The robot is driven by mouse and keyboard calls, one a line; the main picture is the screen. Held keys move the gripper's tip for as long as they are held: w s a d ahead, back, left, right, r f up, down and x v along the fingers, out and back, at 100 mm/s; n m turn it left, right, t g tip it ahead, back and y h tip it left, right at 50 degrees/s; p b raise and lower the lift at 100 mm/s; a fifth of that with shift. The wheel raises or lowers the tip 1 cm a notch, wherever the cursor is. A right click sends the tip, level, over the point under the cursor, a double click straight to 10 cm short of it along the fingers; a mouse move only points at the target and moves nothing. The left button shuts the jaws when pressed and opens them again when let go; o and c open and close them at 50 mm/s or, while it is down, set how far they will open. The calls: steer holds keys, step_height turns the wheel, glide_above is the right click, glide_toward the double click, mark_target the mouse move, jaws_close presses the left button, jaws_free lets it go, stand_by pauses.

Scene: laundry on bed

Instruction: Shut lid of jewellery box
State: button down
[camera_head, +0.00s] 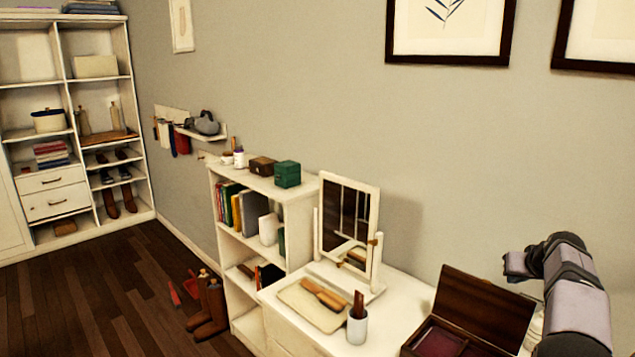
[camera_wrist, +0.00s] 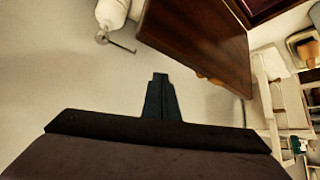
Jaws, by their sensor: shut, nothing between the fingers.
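The jewellery box (camera_head: 437,342) is dark brown wood with a reddish lining. It stands at the bottom right of the head view, on the white dresser top. Its lid (camera_head: 487,303) is raised and leans back. In the wrist view the back of the lid (camera_wrist: 195,45) shows at the top centre, and a corner of the red-lined box (camera_wrist: 258,8) lies beyond it. My gripper (camera_wrist: 160,78) is shut and empty, behind the lid and apart from it in the picture. In the head view my arm is at the right; the fingertips are not clear there.
A white bottle (camera_wrist: 112,12) stands near the lid in the wrist view. Left of the box are a cup with a brush (camera_head: 357,327), a tray (camera_head: 312,306) with a brush, and a framed mirror (camera_head: 346,222). The wall is close behind the dresser.

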mark_target(500, 303)
steer(key=shift+f+b, duration=0.8)
steer(key=shift+f, duration=0.4)
steer(key=s+a+b, duration=0.5)
steer(key=b, duration=0.4)
steer(key=shift+s+a+f+b, duration=0.1)
steer(key=shift+s+a+b, duration=0.2)
steer(key=s+a+b, duration=0.6)
stand_by(0.9)
steer(key=shift+d+r, duration=0.1)
steer(key=shift+r, duration=0.1)
stand_by(0.7)
step_height(500, 303, up, 7)
steer(key=p, duration=0.6)
steer(key=shift+p, duration=0.35)
